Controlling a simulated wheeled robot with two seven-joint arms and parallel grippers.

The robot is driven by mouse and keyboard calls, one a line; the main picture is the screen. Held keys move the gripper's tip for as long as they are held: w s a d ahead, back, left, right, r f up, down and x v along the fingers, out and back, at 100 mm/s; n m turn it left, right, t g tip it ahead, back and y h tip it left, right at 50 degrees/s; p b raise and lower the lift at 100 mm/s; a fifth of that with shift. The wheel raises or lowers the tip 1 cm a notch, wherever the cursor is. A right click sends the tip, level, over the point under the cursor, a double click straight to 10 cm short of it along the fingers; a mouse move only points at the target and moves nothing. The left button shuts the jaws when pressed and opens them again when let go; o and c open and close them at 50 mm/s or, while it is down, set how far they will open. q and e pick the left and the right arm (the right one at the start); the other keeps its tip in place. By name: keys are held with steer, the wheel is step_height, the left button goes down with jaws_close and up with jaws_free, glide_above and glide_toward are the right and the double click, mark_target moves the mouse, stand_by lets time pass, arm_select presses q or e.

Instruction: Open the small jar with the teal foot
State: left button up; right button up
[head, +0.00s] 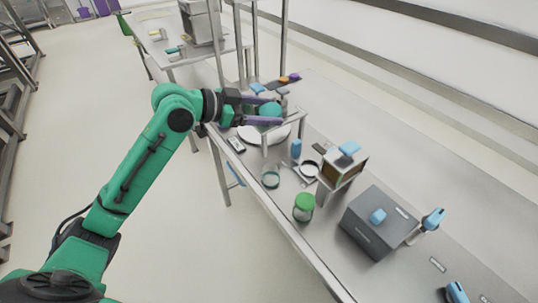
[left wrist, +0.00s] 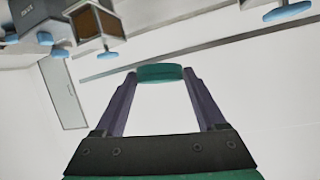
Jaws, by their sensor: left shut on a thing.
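My left gripper (head: 276,109) is raised over the far left part of the table. It is shut on a teal round lid (left wrist: 160,73), seen edge-on between the purple fingertips in the left wrist view; the lid also shows in the head view (head: 269,111). A small clear jar with a teal ring (head: 270,180) stands near the table's front edge, apart from the gripper. Its top looks open, with no lid on it. Another jar with a green lid (head: 304,203) stands nearer to me. My right gripper is not in view.
The steel table (head: 430,215) also holds a dark grey box (head: 375,228), a small box with a blue top (head: 342,168), a white round plate (head: 262,134) and a blue bottle (head: 296,148). A thin metal stand rises beside the gripper.

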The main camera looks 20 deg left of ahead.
mark_target(267, 169)
arm_select(q)
step_height(267, 169, down, 20)
steer(key=p, duration=0.3)
steer(key=shift+r, duration=0.1)
steer(key=shift+f, duration=0.25)
steer(key=o, duration=1.4)
steer(key=shift+r, duration=0.1)
